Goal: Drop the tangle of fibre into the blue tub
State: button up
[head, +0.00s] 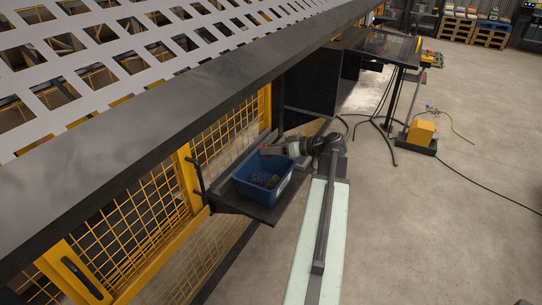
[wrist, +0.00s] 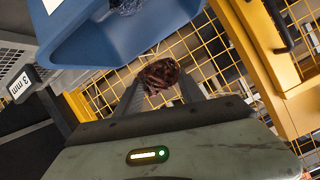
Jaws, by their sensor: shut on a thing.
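The tangle of fibre (wrist: 160,72), dark red-brown, sits between the fingertips of my gripper (wrist: 162,84) in the wrist view. My gripper is shut on it. The blue tub (wrist: 78,42) fills the upper left of that view, its rim close to the tangle but apart from it; yellow mesh shows behind the tangle. In the head view the blue tub (head: 262,197) stands upright on a dark shelf, with some brownish stuff inside. My gripper (head: 268,150) is at the tub's far edge there; the held tangle cannot be made out in that view.
The dark shelf (head: 245,207) juts from a yellow mesh fence (head: 215,150). A dark handle (head: 197,175) stands beside the tub. A label reading 3 mm (wrist: 20,86) shows at left in the wrist view. Open concrete floor (head: 430,230) lies to the right.

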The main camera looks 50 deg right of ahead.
notch_tip(320, 180, down, 6)
jog(key=b, duration=0.6)
jog(key=shift+r, duration=0.1)
jog(key=o, duration=1.4)
jog(key=p+v, duration=0.3)
jog(key=v, duration=0.4)
jog(key=shift+s+d+r, duration=0.1)
jog(key=shift+r, duration=0.05)
jog(key=shift+s, duration=0.25)
